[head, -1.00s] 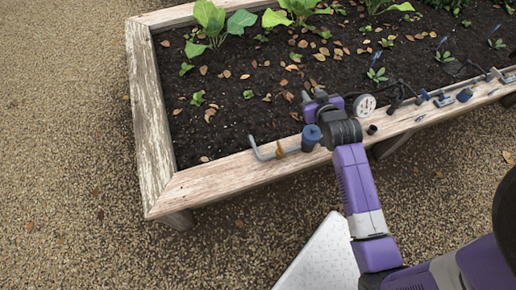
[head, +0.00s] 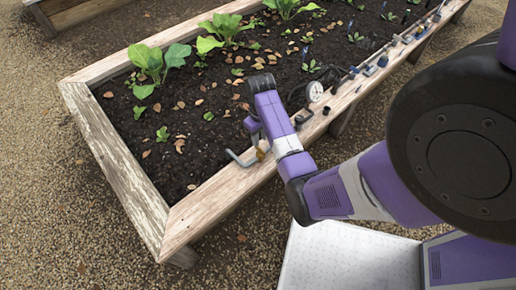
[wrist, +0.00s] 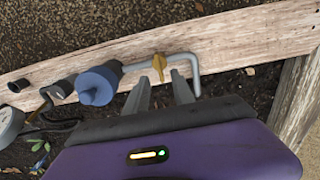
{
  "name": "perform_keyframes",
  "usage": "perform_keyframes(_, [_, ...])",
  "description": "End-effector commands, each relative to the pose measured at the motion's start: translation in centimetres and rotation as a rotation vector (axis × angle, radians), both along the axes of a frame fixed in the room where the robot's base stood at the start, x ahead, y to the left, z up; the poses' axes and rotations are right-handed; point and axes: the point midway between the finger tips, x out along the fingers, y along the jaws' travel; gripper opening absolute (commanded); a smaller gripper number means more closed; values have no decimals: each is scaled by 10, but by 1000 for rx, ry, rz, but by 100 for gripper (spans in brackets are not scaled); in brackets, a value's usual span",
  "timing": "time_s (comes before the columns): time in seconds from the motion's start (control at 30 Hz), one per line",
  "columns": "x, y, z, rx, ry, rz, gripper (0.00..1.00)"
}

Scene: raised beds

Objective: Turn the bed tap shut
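The bed tap is a bent grey pipe with a brass handle (wrist: 159,66) lying crosswise to it, on the bed's wooden rim. In the wrist view the grey pipe (wrist: 194,72) bends down at the right. In the head view the brass handle (head: 262,149) is partly hidden beside my arm, and the pipe end (head: 238,158) hangs over the soil. My gripper (wrist: 160,79) is open, its two fingers apart, with the brass handle just ahead of the gap between the tips. I cannot tell whether they touch it. In the head view my wrist covers the fingers.
A blue round fitting (wrist: 97,86) sits left of the handle in the wrist view. A white dial gauge (head: 315,91) and several small fittings line the rim (head: 215,196) farther along. Leafy plants (head: 157,65) grow in the bed. Gravel lies around it.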

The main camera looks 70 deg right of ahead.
Motion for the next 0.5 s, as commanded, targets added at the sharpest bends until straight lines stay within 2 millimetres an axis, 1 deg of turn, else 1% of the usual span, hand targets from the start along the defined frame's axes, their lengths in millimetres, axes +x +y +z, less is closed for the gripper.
perform_keyframes(0.03, [-1,1,-11,2,1,-1,30])
perform_keyframes(0.1, [-1,1,-22,2,1,-1,30])
perform_keyframes(0.3, [-1,0,-51,0,0,-2,30])
perform_keyframes(0.5, [0,0,-63,-2,-1,-2,30])
